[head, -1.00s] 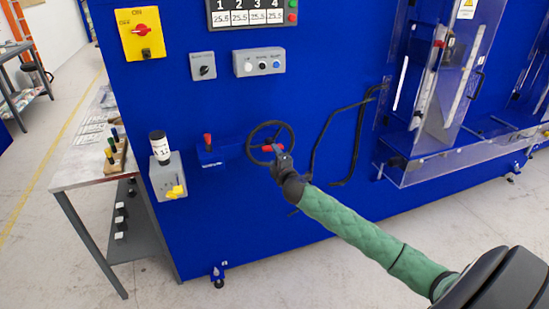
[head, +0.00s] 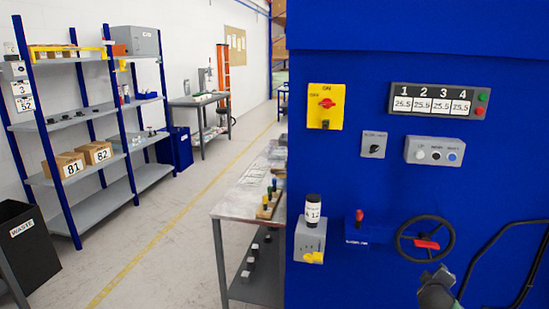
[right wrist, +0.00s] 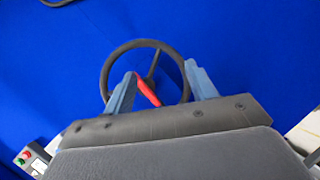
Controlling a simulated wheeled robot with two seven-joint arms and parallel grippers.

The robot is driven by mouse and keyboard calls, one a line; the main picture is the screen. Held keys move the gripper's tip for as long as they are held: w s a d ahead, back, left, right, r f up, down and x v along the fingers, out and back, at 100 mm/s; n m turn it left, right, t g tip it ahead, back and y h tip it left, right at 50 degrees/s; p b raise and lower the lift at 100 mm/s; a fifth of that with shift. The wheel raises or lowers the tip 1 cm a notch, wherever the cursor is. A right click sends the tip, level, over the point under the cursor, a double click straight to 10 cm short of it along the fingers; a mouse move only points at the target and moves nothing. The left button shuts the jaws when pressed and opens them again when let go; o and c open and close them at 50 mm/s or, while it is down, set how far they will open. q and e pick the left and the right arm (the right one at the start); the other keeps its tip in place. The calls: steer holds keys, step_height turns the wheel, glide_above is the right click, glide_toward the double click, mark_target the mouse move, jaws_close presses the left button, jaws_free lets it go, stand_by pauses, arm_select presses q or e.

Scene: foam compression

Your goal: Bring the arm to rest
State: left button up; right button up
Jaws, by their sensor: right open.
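My right arm (head: 438,290) shows at the bottom right of the head view, with its end just below the black handwheel (head: 402,240). In the right wrist view my right gripper (right wrist: 161,80) is open, its two fingers apart and empty. The handwheel (right wrist: 108,62) with its red part (right wrist: 147,90) appears beyond and between the fingers. I cannot tell how far the fingers are from the wheel. My left gripper is not in view.
A blue machine (head: 370,185) fills the right side, with a yellow switch box (head: 343,120), a numbered display (head: 437,92) and a black bent bar (head: 500,245). A grey table (head: 236,203), shelves (head: 155,178) and a waste bin (head: 25,255) stand left. The aisle floor (head: 170,235) is clear.

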steer(key=s+a+f+m+g+y, duration=0.1)
steer(key=s+a+f+g+y, duration=0.2)
steer(key=s+a+f, duration=0.6)
steer(key=s+a+f+m+g+y, duration=0.2)
steer(key=s+a+f+g, duration=0.2)
steer(key=s+a+f, duration=0.5)
steer(key=s+a+f+m+g+y, duration=0.1)
steer(key=s+a+f+g+y, duration=0.2)
steer(key=s+a+f, duration=0.6)
steer(key=s+a, duration=0.3)
steer(key=s, duration=0.5)
steer(key=s+a, duration=0.4)
steer(key=s, duration=0.3)
steer(key=shift+s+a+m+y, duration=0.3)
steer(key=shift+s, duration=0.05)
steer(key=shift+a, duration=0.1)
stand_by(0.8)
stand_by(0.6)
